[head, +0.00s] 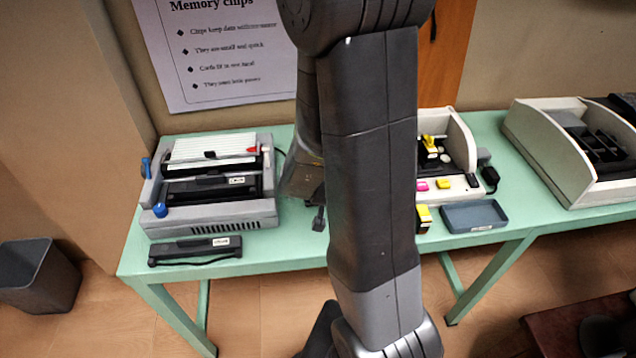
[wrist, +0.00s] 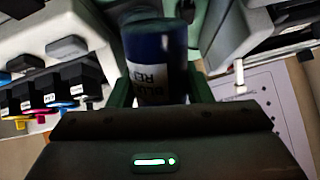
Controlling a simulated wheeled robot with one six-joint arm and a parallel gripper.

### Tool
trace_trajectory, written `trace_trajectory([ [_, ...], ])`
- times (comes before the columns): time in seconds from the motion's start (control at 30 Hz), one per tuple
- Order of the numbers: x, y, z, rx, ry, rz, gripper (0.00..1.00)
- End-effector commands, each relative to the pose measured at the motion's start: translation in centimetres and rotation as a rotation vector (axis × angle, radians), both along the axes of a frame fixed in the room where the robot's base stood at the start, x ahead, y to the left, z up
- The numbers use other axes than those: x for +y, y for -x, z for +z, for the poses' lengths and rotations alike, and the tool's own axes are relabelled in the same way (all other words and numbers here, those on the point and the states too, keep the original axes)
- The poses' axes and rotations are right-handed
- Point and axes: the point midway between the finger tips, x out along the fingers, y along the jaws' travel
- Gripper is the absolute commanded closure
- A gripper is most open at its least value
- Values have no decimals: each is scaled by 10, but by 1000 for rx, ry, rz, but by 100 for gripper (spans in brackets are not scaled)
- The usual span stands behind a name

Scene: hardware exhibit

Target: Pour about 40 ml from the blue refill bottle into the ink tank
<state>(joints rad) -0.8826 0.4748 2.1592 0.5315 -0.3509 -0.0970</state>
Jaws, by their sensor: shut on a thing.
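In the wrist view my gripper (wrist: 160,92) is shut on the blue refill bottle (wrist: 153,60), with its green fingers on either side. The bottle is dark blue with a white label whose dark print is only partly readable; its top is dark and blurred. Left of the bottle, and apart from it in that view, is a row of black tanks (wrist: 52,92) with yellow, magenta and cyan tabs and white labels. I cannot tell which is the ink tank. In the head view my arm hides the bottle and most of my gripper.
A green table (head: 300,258) carries a grey printer (head: 208,185) at left, a black cartridge (head: 195,250) before it, and an opened pale machine (head: 450,150) partly behind my arm. A blue-grey tray (head: 474,215) lies near the front edge. Another pale machine (head: 585,150) stands right.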

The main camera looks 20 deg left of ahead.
Motion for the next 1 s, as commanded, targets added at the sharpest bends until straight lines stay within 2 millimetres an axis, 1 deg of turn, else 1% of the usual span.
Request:
trace_trajectory([
  [0.03, 1, 0, -5, -26, -8, 3, 80],
  [0.23, 1, -2, -3, -128, -39, 1, 80],
  [0.7, -1, 4, -18, -271, -82, 1, 80],
  [1.0, -1, 8, -17, -389, -118, 2, 80],
])
